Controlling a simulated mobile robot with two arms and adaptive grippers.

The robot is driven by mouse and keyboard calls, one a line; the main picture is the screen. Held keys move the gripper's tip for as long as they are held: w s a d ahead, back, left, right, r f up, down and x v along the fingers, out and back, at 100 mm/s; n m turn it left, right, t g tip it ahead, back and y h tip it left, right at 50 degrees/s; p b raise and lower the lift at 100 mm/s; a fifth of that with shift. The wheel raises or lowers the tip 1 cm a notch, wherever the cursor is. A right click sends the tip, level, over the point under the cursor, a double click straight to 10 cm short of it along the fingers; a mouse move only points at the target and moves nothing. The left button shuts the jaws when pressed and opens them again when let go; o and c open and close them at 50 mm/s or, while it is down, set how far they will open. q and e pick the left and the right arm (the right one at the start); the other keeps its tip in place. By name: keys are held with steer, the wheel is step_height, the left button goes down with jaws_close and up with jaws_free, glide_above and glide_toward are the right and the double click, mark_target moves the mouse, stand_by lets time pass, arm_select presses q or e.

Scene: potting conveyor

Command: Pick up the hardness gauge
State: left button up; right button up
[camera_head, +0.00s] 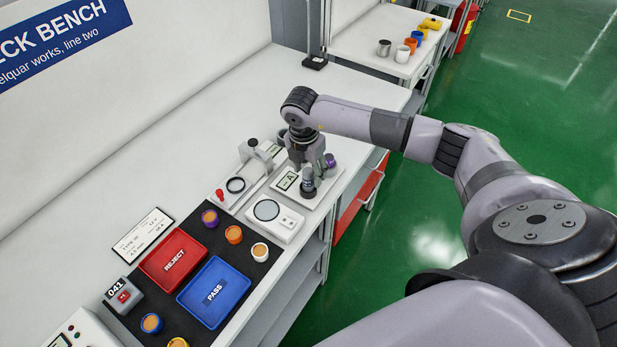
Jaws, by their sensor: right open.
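A small dark grey upright piece (308,182), which looks like the hardness gauge, stands on a pale base plate (330,182) beside a small panel marked "A" (287,180). A purple-topped piece (330,160) stands just right of it. My right gripper (312,168) points down directly behind and above these pieces. It is open, and its fingers partly overlap them in view, so I cannot tell whether they touch. My left gripper is out of view.
A lens stand (250,160) and a white device with a round window (287,225) sit close to the left and front. A red REJECT tray (150,268) and a blue PASS tray (240,280) lie nearer, with several small pots around.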

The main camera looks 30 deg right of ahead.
steer(key=shift+f, duration=0.35)
steer(key=shift+c, duration=0.3)
jaws_close()
